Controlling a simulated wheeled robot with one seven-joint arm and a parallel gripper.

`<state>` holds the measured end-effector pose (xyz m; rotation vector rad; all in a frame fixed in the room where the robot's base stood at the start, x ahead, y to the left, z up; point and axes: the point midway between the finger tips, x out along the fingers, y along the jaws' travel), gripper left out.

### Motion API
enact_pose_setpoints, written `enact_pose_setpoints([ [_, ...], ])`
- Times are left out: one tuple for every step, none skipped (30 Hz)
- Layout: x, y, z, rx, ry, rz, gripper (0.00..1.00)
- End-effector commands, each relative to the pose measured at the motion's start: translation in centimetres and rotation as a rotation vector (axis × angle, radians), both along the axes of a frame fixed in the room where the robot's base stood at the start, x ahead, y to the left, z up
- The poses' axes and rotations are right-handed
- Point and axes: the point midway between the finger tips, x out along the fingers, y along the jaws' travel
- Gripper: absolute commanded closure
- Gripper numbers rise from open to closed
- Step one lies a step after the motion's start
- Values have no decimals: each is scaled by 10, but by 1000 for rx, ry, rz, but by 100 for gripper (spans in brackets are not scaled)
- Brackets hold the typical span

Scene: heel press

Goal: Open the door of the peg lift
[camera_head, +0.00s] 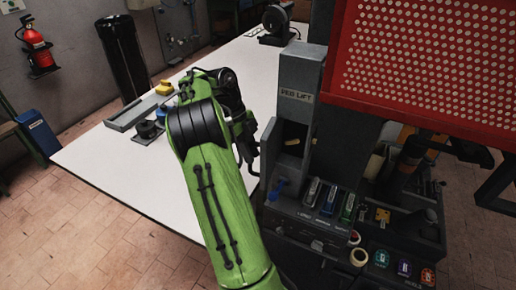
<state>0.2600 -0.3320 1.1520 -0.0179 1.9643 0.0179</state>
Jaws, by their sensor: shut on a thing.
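The peg lift (298,70) is a tall grey column with a "PEG LIFT" label, right of the middle. Below the label is a recess (294,132) with a small pale peg-like piece (292,142) inside. My green arm reaches up from the bottom, and my dark gripper (250,150) is at the left side of the recess. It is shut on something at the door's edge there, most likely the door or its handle. The fingertips and the door are small, dark and partly hidden, so the door's angle cannot be told.
A red perforated guard (425,70) overhangs the right. A white table (110,170) behind my arm carries a grey tray (140,112) and a dark-blue part (148,130).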

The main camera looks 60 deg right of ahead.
Motion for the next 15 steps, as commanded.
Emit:
enact_pose_setpoints([
  [3,0,2,-3,-1,-12,100],
  [4,1,2,-3,-1,-19,100],
  [6,1,2,-3,-1,-28,100],
  [7,2,2,-4,-1,-32,100],
  [8,2,2,-3,-1,-37,100],
  [9,2,2,-4,-1,-42,100],
  [10,2,2,-4,-2,-45,100],
  [10,3,2,-5,-2,-48,100],
  [11,3,2,-5,-2,-50,100],
  [11,3,1,-4,-2,-52,100],
  [11,3,1,-5,-2,-53,100],
  [11,3,1,-4,-3,-54,100],
  [11,3,1,-4,-3,-55,100],
  [12,3,1,-4,-3,-55,100],
  [11,3,1,-4,-3,-55,100],
])
